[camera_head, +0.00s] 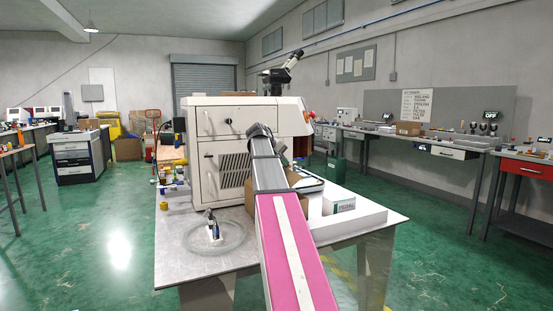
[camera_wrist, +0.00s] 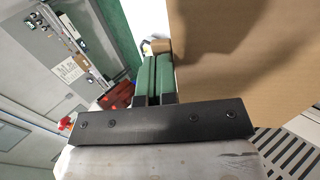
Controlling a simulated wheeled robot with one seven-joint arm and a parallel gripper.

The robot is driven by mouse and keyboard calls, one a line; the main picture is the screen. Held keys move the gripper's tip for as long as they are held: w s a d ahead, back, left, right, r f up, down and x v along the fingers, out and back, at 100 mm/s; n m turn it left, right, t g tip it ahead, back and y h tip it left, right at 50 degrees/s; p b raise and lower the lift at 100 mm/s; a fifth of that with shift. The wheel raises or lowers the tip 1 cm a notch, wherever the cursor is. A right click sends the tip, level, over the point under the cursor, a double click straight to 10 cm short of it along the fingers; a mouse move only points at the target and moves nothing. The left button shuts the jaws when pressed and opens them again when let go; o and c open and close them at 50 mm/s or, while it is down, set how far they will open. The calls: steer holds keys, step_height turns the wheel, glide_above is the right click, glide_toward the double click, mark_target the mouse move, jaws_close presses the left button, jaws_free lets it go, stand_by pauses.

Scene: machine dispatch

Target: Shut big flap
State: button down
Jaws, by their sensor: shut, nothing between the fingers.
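A brown cardboard surface (camera_wrist: 245,50) fills the upper right of the wrist view, with a shadow across it. It may be the big flap, but I cannot tell. In the head view, part of a brown cardboard box (camera_head: 308,184) shows behind my arm, on the table beside the machine; its flaps are mostly hidden. My gripper (camera_wrist: 154,62) is shut and empty, its green fingers together just left of the cardboard. I cannot tell whether they touch it. In the head view my arm hides the gripper.
A white machine (camera_head: 213,152) with closed-looking front panels stands left of my arm. Benches line the right wall; green floor lies open.

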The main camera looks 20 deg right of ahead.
steer(key=d+f+y, duration=0.1)
steer(key=d+f, duration=0.3)
steer(key=f, duration=0.5)
steer(key=shift+d+f+y, duration=0.25)
steer(key=shift+y, duration=0.05)
steer(key=shift+f, duration=0.1)
stand_by(0.4)
step_height(320, 180, up, 14)
steer(key=shift+d, duration=0.15)
stand_by(0.4)
